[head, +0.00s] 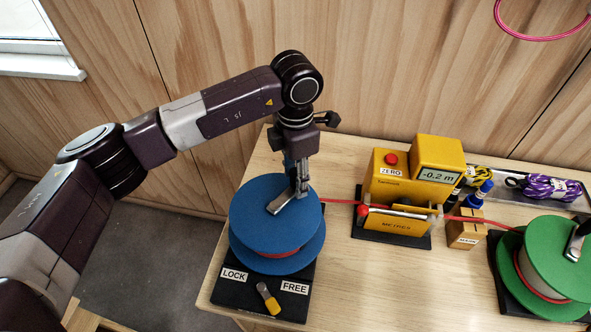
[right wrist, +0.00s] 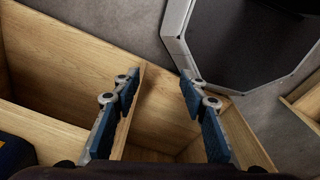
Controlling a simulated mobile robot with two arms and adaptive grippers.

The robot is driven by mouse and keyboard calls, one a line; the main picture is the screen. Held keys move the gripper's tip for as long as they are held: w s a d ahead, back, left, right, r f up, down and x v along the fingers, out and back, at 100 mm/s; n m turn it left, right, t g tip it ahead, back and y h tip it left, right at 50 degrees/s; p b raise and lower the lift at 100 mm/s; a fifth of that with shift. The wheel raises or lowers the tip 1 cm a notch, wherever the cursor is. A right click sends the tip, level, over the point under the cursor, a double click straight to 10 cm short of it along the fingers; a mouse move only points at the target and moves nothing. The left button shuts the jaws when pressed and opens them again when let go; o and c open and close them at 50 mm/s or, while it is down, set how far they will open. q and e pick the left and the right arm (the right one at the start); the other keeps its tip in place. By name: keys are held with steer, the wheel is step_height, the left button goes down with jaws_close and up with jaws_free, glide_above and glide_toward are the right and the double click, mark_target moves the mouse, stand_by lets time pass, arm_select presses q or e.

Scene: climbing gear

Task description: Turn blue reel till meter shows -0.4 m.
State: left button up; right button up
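The blue reel (head: 251,232) stands on a black base (head: 235,291) with LOCK and FREE labels. A yellow-tipped lever (head: 268,298) sits between the labels; I cannot tell which side it is set to. My left gripper (head: 301,188) points down over the reel's grey crank (head: 281,204) and appears shut on its handle, which it mostly hides. The yellow meter (head: 436,153) shows -0.2 m. A red rope (head: 340,201) runs from the blue reel through the meter to the green reel (head: 549,252). My right gripper (right wrist: 160,88) is open and empty in the right wrist view.
A red ZERO button (head: 391,159) tops the meter. A wooden block (head: 465,230) with a blue item (head: 481,190) stands beside it. A tray (head: 513,176) behind holds purple rope (head: 550,187). Under my right gripper are wooden compartments (right wrist: 50,130).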

arm_select(q)
jaws_close()
steer(key=shift+w+a+f+b, duration=0.1)
steer(key=shift+w+a+b, duration=0.5)
steer(key=shift+a, duration=0.25)
steer(key=a, duration=0.2)
steer(key=a+b, duration=0.1)
steer(key=shift+w+a, duration=0.3)
steer(key=shift+a, duration=0.1)
steer(key=shift+s+a+b, duration=0.15)
steer(key=shift+s+a, duration=0.1)
steer(key=shift+a, duration=0.4)
steer(key=shift+s+a+b, duration=0.15)
steer(key=shift+s+a, duration=0.1)
steer(key=shift+a, duration=0.4)
arm_select(e)
steer(key=shift+s+d+f, duration=0.1)
steer(key=shift+s+f, duration=0.15)
steer(key=shift+f, duration=0.5)
steer(key=shift+s+d+f, duration=0.1)
steer(key=shift+s+f, duration=0.15)
steer(key=shift+f, duration=0.45)
